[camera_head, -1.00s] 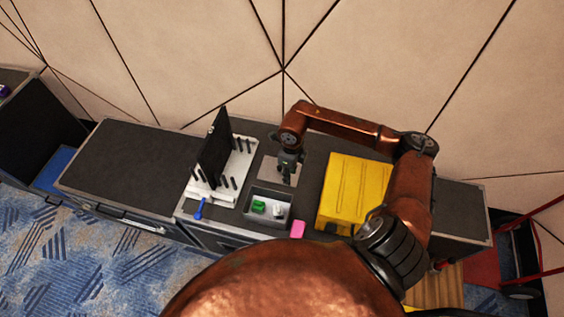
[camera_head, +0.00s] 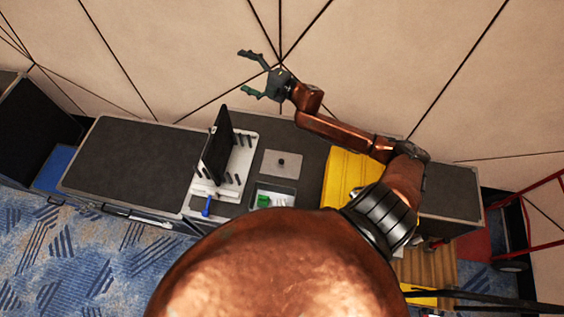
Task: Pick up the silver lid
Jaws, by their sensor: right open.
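The silver lid (camera_head: 270,168) is a flat grey rectangular plate with a small dark knob. It lies on the dark case top, behind the small grey tray (camera_head: 255,190). My right gripper (camera_head: 243,72) is open and empty, its fingers spread and pointing left. It shows in front of the beige wall, above the lid in the picture and apart from it. My left gripper is not in view.
A white rack with a black panel (camera_head: 216,147) stands left of the lid. The tray holds a green item (camera_head: 264,201) and a white one. A yellow case (camera_head: 348,172) stands to the right, partly behind my arm. The left case top (camera_head: 130,160) is clear.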

